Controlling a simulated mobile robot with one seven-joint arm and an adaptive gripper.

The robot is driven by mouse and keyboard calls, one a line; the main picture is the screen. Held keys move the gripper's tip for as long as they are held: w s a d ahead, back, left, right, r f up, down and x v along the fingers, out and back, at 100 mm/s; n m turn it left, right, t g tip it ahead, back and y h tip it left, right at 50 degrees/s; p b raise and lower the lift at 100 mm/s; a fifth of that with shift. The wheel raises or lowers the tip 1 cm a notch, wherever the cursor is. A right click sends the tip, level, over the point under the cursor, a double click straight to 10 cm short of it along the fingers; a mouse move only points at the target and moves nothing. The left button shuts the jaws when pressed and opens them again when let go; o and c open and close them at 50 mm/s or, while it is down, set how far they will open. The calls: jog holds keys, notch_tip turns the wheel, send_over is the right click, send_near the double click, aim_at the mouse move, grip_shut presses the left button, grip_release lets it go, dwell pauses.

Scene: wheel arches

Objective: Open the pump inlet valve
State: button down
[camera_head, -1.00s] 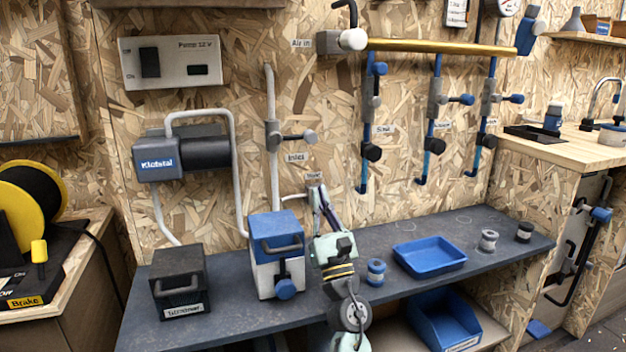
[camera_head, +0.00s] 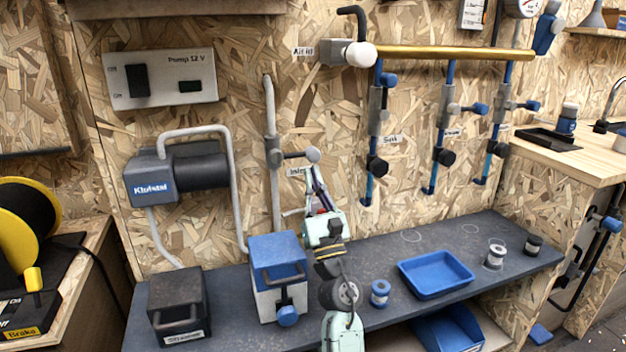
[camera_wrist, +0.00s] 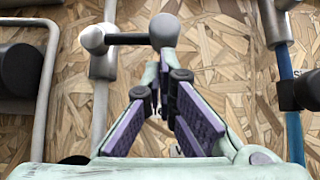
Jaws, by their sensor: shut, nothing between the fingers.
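The inlet valve (camera_head: 273,152) sits on a grey vertical pipe on the chipboard wall. Its dark lever (camera_head: 294,155) points horizontally right and ends in a grey ball knob (camera_head: 313,155). The knob (camera_wrist: 164,30) and lever (camera_wrist: 128,39) also show at the top of the wrist view. The "Inlet" label (camera_head: 296,172) is partly covered by my gripper. My gripper (camera_head: 311,170) is shut and empty, with its tips just below the knob. In the wrist view, the purple-padded fingers of my gripper (camera_wrist: 158,72) converge under the knob; whether they touch it I cannot tell.
The Klufstal pump (camera_head: 180,172) and a 12 V switch box (camera_head: 160,78) are left of the valve. A blue-topped box (camera_head: 278,262), black box (camera_head: 178,303) and blue tray (camera_head: 435,274) stand on the bench. Blue pipes (camera_head: 440,130) with valves hang to the right.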

jog(key=shift+d+r+n+g+y, duration=0.2)
jog(key=shift+n+g+y, duration=0.1)
jog(key=shift+n+y, duration=0.6)
